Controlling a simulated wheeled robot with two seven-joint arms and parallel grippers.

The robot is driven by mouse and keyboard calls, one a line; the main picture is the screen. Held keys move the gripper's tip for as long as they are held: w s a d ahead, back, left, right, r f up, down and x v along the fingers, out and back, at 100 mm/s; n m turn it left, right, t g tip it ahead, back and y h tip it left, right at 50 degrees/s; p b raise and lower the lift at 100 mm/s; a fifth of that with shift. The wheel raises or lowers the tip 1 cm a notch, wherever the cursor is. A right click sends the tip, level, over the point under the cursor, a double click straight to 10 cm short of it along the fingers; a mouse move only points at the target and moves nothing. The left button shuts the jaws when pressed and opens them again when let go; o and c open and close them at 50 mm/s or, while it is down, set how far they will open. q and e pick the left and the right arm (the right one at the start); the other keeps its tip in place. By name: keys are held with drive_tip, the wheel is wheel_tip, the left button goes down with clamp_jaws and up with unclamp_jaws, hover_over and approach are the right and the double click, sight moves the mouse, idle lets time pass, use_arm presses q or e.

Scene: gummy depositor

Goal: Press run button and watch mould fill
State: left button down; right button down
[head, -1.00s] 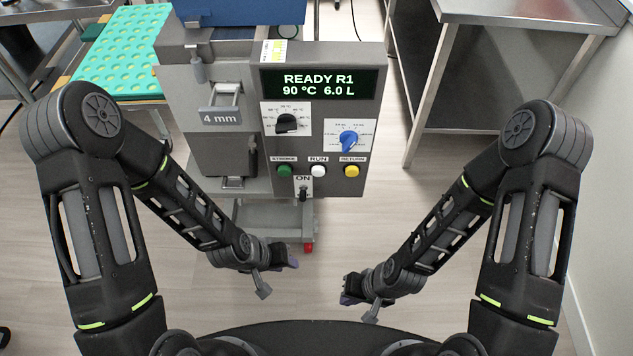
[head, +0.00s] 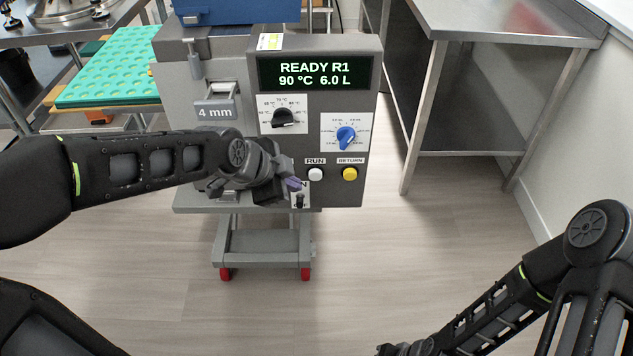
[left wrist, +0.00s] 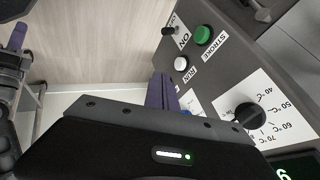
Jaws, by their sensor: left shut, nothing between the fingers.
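The depositor's panel shows "READY R1, 90 °C 6.0 L" on its display (head: 313,72). The white RUN button (head: 315,174) sits below its label, left of the yellow RETURN button (head: 350,174). My left gripper (head: 296,184) is shut and empty, its purple fingertips just left of the RUN button in the head view. In the left wrist view the fingers (left wrist: 162,92) are close below the white RUN button (left wrist: 181,63); I cannot tell whether they touch the panel. The green STROKE button (left wrist: 203,35) is hidden behind my left arm in the head view. The green mould (head: 113,72) lies at upper left. My right gripper's fingers are out of frame.
A black temperature knob (head: 283,118) and a blue knob (head: 346,137) are above the buttons. The ON switch (head: 300,200) is just below my left gripper. A steel table (head: 500,20) stands at right. The floor between is clear.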

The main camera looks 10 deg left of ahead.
sight(312, 173)
use_arm(q)
drive_tip(key=shift+f, duration=0.1)
drive_tip(key=w+f, duration=0.2)
drive_tip(key=w, duration=0.1)
drive_tip(key=w+d+f, duration=0.1)
drive_tip(key=w+f, duration=0.5)
drive_tip(key=shift+w+d, duration=0.15)
drive_tip(key=shift+d, duration=0.1)
idle(0.4)
drive_tip(key=shift+w+a+b, duration=0.2)
drive_tip(key=shift+w+b, duration=0.4)
drive_tip(key=shift+b, duration=0.15)
drive_tip(key=shift+w+a+r, duration=0.1)
drive_tip(key=shift+w+r, duration=0.05)
drive_tip(key=shift+w, duration=0.1)
drive_tip(key=shift+r, duration=0.15)
